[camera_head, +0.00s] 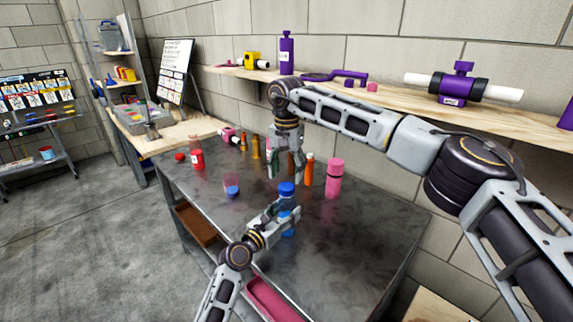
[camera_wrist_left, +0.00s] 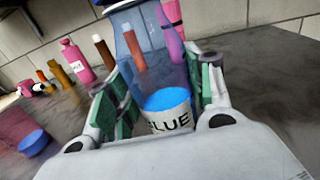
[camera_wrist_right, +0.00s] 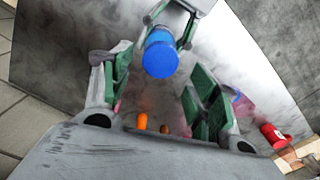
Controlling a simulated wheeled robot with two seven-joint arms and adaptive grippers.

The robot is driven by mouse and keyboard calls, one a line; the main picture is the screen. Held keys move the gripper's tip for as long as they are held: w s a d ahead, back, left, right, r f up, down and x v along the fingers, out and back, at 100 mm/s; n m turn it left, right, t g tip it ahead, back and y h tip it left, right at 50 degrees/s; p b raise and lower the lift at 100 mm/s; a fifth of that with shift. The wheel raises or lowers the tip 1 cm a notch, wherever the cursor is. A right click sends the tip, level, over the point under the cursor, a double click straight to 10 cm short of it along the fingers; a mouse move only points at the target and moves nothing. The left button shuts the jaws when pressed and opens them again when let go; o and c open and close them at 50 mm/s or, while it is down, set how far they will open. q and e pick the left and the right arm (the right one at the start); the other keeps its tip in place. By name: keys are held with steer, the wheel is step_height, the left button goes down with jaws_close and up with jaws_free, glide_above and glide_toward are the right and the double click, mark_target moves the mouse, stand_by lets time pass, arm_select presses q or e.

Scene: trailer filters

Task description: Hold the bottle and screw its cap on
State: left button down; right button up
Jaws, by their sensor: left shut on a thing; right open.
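My right gripper (camera_head: 285,172) is open and points down just above and behind the cap. In the right wrist view its fingers (camera_wrist_right: 152,75) are spread and hold nothing.
A clear cup with a blue bottom (camera_head: 231,184) stands left. A wooden shelf (camera_head: 410,98) runs above the table. The table's right part is clear.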

mark_target(287, 186)
steer(key=shift+f, duration=2.5)
steer(key=c, duration=1.1)
